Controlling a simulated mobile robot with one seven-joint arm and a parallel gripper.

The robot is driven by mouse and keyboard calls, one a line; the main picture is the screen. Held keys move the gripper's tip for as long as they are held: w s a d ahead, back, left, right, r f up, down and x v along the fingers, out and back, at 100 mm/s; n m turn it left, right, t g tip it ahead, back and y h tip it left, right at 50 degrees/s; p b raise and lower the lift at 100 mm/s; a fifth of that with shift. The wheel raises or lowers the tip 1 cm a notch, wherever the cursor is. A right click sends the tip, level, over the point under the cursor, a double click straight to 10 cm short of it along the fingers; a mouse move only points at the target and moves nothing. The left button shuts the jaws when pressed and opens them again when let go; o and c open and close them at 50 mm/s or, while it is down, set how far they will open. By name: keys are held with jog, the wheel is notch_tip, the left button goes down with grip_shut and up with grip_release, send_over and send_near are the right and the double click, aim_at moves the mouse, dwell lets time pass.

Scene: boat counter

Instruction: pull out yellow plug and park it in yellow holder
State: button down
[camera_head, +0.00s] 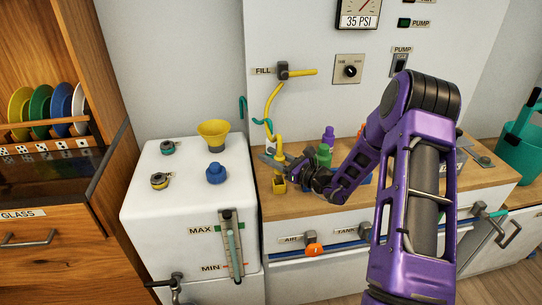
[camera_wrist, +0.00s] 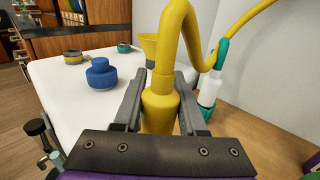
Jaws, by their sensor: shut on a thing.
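My gripper (camera_head: 274,163) is shut on the yellow plug (camera_head: 279,150) above the wooden counter, beside the white cabinet. In the wrist view the plug (camera_wrist: 159,108) stands upright between the two fingers of my gripper (camera_wrist: 160,110). A yellow hose (camera_wrist: 181,32) rises from its top and bends to the right. The yellow holder (camera_head: 279,186) is a small square cup just below my gripper. The gripper partly hides the space between plug and holder, so I cannot tell whether the plug's lower end is inside it.
Purple and green bottles (camera_head: 325,152) stand right of my gripper. The white cabinet top (camera_head: 190,195) carries a yellow funnel (camera_head: 213,133) and a blue knob (camera_head: 216,174).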

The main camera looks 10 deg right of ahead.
jog(key=shift+f+b, duration=1.4)
jog(key=shift+f, duration=0.55)
jog(key=shift+c, duration=1.9)
grip_release()
jog(key=shift+r, duration=0.1)
jog(key=v, duration=1.7)
jog(key=shift+d+p, duration=0.2)
jog(key=shift+p, duration=0.25)
jog(key=shift+a, duration=0.1)
